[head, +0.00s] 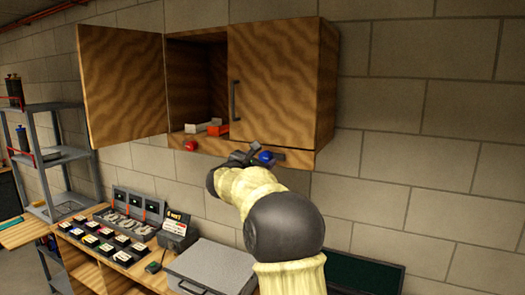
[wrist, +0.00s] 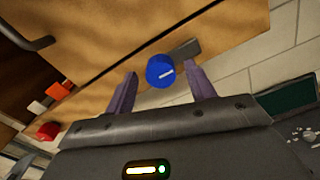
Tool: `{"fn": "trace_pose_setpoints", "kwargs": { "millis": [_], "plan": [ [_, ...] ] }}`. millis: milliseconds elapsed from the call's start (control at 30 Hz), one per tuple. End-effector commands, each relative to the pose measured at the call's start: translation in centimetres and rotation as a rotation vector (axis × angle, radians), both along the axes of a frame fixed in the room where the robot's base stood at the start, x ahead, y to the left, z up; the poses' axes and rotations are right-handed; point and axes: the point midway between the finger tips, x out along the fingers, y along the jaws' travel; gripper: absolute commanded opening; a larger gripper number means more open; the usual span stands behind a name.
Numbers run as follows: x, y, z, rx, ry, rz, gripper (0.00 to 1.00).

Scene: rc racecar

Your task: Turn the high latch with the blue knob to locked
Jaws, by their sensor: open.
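My gripper (head: 248,153) is at the cabinet's lower edge beside the knob. In the wrist view my gripper (wrist: 158,82) is open, with one finger on each side of the knob and gaps visible between. I cannot tell whether a finger touches it.
The cabinet's left door (head: 122,86) stands open and its right door (head: 272,84) is shut. A red knob (head: 190,145) is on the left lower edge. Small boxes (head: 207,127) lie inside. Below, a bench holds a grey case (head: 212,268) and several small items. Bare wall is at right.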

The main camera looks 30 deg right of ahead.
Motion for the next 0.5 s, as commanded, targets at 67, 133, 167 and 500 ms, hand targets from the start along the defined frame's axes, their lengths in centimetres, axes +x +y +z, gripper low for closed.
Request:
{"fn": "trace_pose_setpoints", "kwargs": {
  "millis": [67,133,167,500],
  "plan": [
    [0.48,-0.70,0.22,-0.001,0.001,0.000,0.55],
    [0.71,-1.04,0.10,0.000,0.001,0.000,0.55],
    [0.76,-1.12,0.04,0.000,0.001,0.000,0.55],
    [0.78,-1.18,-0.07,-0.001,0.001,0.001,0.41]
  ]
}}
